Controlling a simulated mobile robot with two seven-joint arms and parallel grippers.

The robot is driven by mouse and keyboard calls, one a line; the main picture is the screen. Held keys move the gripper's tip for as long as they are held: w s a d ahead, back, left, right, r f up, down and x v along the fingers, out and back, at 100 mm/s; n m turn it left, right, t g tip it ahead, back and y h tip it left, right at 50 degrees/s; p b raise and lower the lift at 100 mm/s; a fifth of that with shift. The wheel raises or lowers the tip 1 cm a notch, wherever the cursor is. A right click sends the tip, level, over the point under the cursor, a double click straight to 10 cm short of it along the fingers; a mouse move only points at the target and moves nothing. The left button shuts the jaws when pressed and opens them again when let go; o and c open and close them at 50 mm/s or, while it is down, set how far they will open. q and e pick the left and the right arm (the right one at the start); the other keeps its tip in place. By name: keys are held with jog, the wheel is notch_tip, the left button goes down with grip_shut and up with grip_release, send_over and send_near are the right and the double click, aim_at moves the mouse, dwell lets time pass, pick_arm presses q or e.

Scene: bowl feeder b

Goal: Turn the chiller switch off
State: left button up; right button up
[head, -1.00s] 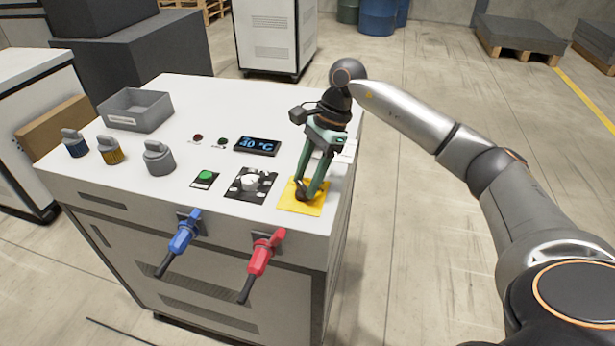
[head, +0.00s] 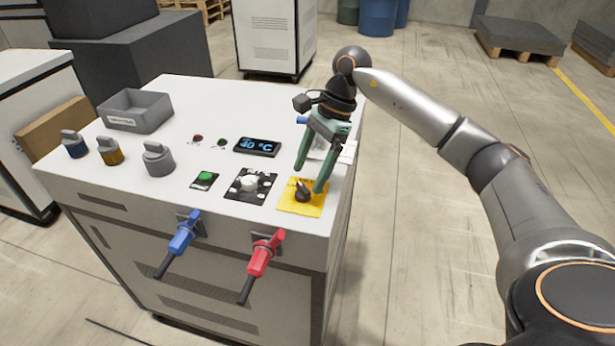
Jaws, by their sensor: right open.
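A black rotary switch (head: 302,195) sits on a yellow plate (head: 290,206) at the right front of the white cabinet top. I take it to be the chiller switch; its label is not readable. Its grip part points roughly toward the back of the cabinet. My right gripper (head: 309,181) has green fingers, is open and empty, and points down just above and behind the switch. One fingertip is to the left of the knob, the other to its right; I cannot tell whether either touches it. My left gripper is not in view.
Left of the switch are a white knob on a black plate (head: 249,184), a green button (head: 204,176) and a lit display (head: 257,146). Blue (head: 184,232) and red (head: 265,252) handles stick out in front. A grey bin (head: 136,111) and several capped fittings stand left.

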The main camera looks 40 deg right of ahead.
jog(key=v, duration=1)
jog(key=shift+r, duration=0.2)
